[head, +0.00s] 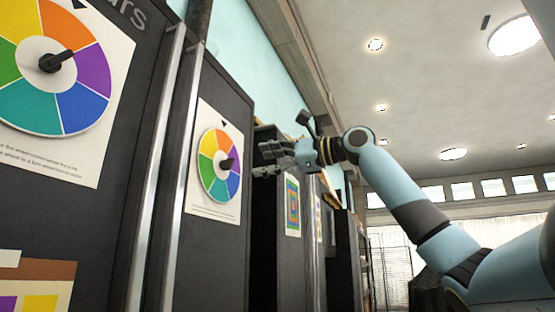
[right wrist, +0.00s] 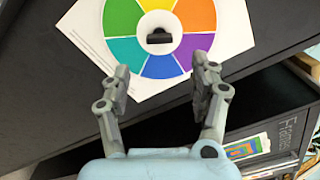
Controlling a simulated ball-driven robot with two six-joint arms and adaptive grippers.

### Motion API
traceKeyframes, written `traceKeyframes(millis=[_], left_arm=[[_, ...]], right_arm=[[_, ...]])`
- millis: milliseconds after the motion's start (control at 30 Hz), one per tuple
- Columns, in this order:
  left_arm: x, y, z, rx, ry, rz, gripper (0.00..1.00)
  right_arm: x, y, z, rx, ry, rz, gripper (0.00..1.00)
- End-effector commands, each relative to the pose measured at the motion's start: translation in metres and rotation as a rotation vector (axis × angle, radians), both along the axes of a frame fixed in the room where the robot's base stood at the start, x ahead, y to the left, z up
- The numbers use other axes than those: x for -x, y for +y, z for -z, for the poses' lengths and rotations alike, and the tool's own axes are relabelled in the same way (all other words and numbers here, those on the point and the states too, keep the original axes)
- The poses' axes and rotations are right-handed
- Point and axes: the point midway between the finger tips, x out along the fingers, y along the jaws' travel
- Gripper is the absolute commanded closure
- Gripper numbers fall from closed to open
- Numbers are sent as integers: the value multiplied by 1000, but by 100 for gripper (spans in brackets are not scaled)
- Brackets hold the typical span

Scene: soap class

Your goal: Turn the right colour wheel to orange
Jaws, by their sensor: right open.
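The right colour wheel (head: 209,177) is on a white sheet on a dark cabinet door, with a black knob at its centre and a small black marker above it. Yellow and orange lie near its top, but I cannot tell exactly which colour meets the marker. The wheel (right wrist: 125,50) also fills the top of the right wrist view, with its black knob (right wrist: 158,41) in the middle. My right gripper (head: 262,159) is open and empty, to the right of the wheel and apart from the knob. Its fingers (right wrist: 160,68) point towards the wheel's blue side. My left gripper is out of view.
A larger colour wheel (head: 25,100) hangs on the nearer dark panel at left. Metal door edges (head: 158,165) stand between the two wheels. Farther dark cabinets with a colourful square poster (head: 293,205) lie behind my right gripper. Open room is to the right.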

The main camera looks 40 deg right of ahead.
Motion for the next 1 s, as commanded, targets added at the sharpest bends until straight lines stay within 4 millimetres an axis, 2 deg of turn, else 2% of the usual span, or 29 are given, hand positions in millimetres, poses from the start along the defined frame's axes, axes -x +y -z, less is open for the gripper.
traceKeyframes(millis=[100,300,1000], left_arm=[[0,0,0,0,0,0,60],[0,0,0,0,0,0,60],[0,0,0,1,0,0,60]], right_arm=[[15,-8,2,4,3,5,38],[28,-12,0,2,0,2,38],[30,-12,1,0,2,-1,38]])
